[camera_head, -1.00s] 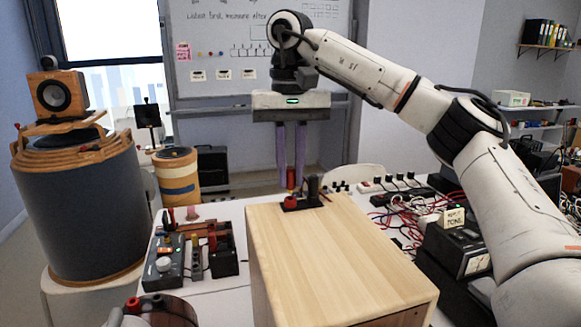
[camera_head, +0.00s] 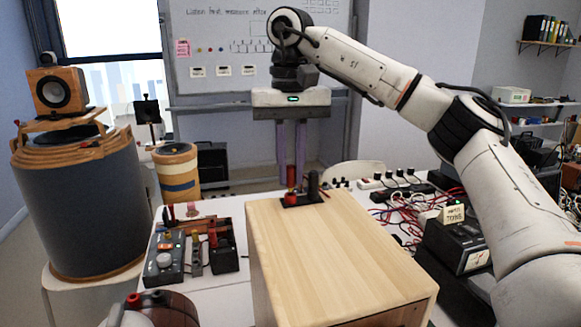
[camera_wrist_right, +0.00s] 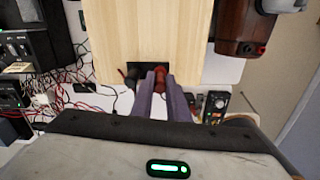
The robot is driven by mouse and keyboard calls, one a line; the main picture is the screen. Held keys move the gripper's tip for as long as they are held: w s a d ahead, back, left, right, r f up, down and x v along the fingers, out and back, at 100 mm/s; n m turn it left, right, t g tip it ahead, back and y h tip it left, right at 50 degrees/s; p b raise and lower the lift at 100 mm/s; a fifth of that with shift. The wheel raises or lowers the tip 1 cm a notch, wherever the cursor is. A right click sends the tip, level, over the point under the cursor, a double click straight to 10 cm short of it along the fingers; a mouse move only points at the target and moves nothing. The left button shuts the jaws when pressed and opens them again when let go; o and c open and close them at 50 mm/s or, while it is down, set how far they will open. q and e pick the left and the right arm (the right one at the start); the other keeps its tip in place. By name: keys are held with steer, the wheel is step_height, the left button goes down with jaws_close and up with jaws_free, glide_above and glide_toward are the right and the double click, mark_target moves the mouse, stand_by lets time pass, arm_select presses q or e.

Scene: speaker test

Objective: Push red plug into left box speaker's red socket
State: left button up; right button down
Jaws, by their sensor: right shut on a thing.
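The box speaker (camera_head: 330,255) is a pale wooden box standing in the middle of the white table. A small black terminal plate (camera_head: 302,200) lies on its far top edge. My right gripper (camera_head: 291,165) points down over the plate, its two purple fingers shut on the red plug (camera_head: 291,179). The plug stands upright over the red socket, which it largely hides; I cannot tell how deep it sits. A black post (camera_head: 313,185) stands beside it. The wrist view also shows the red plug (camera_wrist_right: 160,76) between the fingertips. My left gripper is not in view.
A meter unit (camera_head: 167,260) and small parts lie on the left of the table. A brown wooden thing (camera_head: 172,308) with red and black terminals is at the front left. Red cables (camera_head: 405,215) and a black instrument (camera_head: 458,245) crowd the right.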

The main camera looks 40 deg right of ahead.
steer(key=shift+f+b, duration=0.45)
steer(key=shift+f, duration=0.45)
stand_by(0.5)
steer(key=c, duration=1.6)
jaws_free()
steer(key=shift+c, duration=0.2)
steer(key=shift+r, duration=0.15)
steer(key=shift+r+p, duration=0.5)
steer(key=shift+r, duration=3.15)
